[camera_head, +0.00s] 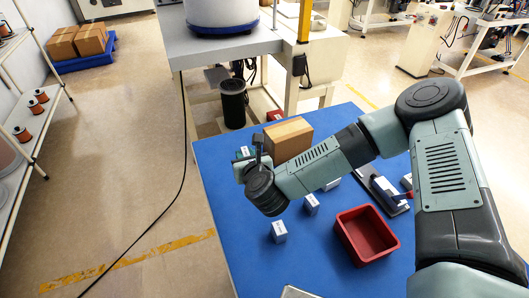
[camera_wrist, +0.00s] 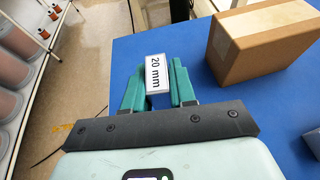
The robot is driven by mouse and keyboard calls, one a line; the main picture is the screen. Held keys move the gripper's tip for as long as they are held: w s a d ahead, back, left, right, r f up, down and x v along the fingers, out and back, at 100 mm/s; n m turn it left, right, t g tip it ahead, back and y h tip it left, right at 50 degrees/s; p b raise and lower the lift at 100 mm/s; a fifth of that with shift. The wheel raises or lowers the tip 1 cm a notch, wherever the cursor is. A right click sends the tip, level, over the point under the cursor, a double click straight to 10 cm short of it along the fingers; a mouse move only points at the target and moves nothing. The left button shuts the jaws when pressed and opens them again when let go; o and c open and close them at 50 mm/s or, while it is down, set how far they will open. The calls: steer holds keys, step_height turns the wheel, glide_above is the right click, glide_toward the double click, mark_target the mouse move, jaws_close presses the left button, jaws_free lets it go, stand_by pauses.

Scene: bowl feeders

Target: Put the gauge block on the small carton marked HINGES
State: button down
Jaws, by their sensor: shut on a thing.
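The gauge block (camera_wrist: 156,74), a pale block with a "20 mm" label, is between the green fingers of my gripper (camera_wrist: 157,84) in the wrist view. My gripper is shut on it. In the head view my gripper (camera_head: 245,155) is over the far left part of the blue table, and the block is small and partly hidden there. Small pale cartons stand on the table: one (camera_head: 279,232) nearer the front, one (camera_head: 311,204) behind it, and one (camera_head: 332,184) partly hidden by my arm. Their markings are too small to read, so I cannot tell which says HINGES.
A large brown carton (camera_head: 288,139) stands at the back of the blue table (camera_head: 245,258), also right of my gripper in the wrist view (camera_wrist: 262,48). A red bin (camera_head: 347,236) is front right. A dark device (camera_head: 384,192) lies behind it. The front left table is clear.

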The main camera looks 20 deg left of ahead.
steer(key=w+a+r+n+g+y, duration=0.25)
steer(key=w+r, duration=0.35)
steer(key=w, duration=0.4)
step_height(320, 180, up, 4)
steer(key=n+g+y, duration=0.1)
steer(key=n+g, duration=0.1)
steer(key=n, duration=0.1)
glide_above(289, 128)
step_height(289, 128, down, 9)
steer(key=shift+s+f, duration=0.1)
steer(key=c, duration=0.9)
jaws_free()
steer(key=shift+f, duration=0.1)
